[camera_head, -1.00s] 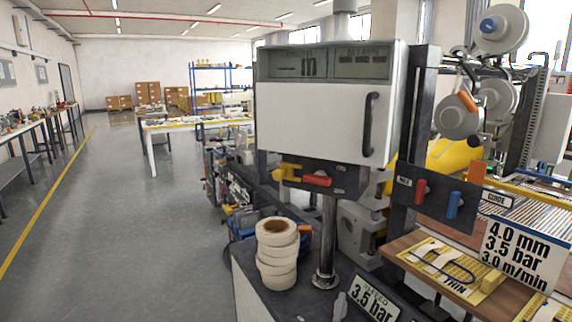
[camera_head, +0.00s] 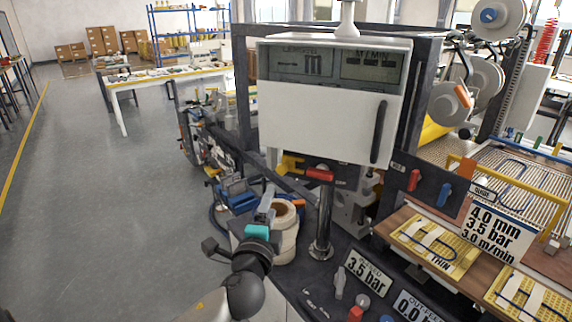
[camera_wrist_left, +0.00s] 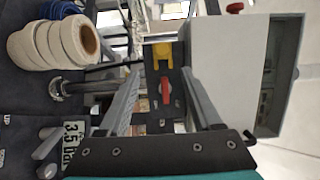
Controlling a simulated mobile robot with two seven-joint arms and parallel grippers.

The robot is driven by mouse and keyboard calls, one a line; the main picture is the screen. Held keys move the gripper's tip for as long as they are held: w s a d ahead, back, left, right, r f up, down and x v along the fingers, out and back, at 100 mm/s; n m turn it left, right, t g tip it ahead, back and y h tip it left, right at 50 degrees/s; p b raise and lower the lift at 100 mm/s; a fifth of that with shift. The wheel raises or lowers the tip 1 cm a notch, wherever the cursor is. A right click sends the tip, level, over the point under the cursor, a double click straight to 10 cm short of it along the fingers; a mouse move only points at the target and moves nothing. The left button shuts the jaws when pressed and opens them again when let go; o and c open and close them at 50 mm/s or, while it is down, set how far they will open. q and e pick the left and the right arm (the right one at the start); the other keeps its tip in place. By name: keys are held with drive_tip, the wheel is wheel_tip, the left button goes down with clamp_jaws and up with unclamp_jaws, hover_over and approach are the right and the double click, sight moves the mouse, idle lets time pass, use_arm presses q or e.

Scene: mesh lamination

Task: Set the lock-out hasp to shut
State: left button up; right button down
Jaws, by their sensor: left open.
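The lock-out hasp is a yellow piece (camera_head: 290,166) on a dark plate under the white display box. A red lever (camera_head: 320,174) sits beside it on the same plate. In the left wrist view the yellow hasp (camera_wrist_left: 162,54) and the red lever (camera_wrist_left: 166,91) show between my fingers. My left gripper (camera_head: 271,180) is open and empty, in front of the plate and near the hasp's left side in the head view. In the left wrist view its two fingers (camera_wrist_left: 162,76) stand apart around the line to the hasp. My right gripper does not show.
The white display box (camera_head: 322,122) overhangs the plate. White tape rolls (camera_head: 285,228) stand close by my left wrist. A metal post (camera_head: 324,218) rises below the lever. Red and blue levers (camera_head: 444,194) and label signs lie to the right.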

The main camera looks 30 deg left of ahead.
sight(281, 172)
use_arm(q)
drive_tip(key=p+x, duration=0.1)
drive_tip(key=x, duration=1.4)
drive_tip(key=shift+w+d+r, duration=0.1)
drive_tip(key=shift+w+r, duration=0.05)
clamp_jaws()
idle(0.4)
idle(0.9)
